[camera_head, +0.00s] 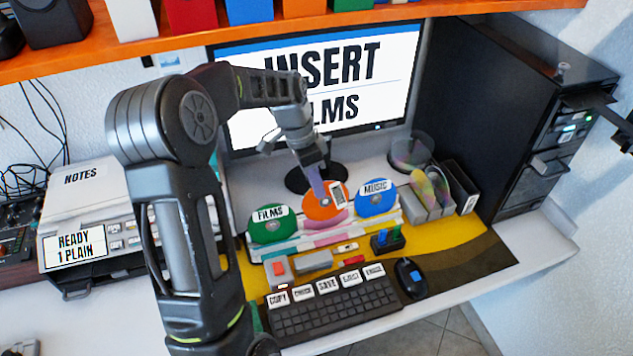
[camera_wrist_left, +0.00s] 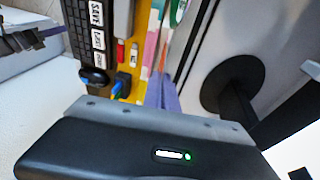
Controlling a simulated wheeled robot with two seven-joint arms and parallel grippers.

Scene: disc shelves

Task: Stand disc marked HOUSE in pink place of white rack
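The orange disc (camera_head: 318,210) stands at the middle of the white rack (camera_head: 290,247), between the green FILMS disc (camera_head: 268,227) and the blue MUSIC disc (camera_head: 375,199). Its white label is turned on its side and too small to read. The pink place (camera_head: 324,238) shows as a strip on the rack below the disc. My left gripper (camera_head: 317,187) reaches down to the disc, its lilac fingers close together and overlapping its upper face; it looks shut on the disc. The fingers (camera_wrist_left: 165,97) also show beside the rack in the left wrist view. A dark shape at the right edge may be my right gripper.
A keyboard (camera_head: 335,307), a mouse (camera_head: 410,278) and small blocks lie in front of the rack. The monitor (camera_head: 385,75) stands behind. A black cabinet (camera_head: 500,110) is at the right. Clear discs stand in a grey holder (camera_head: 428,210) right of the rack.

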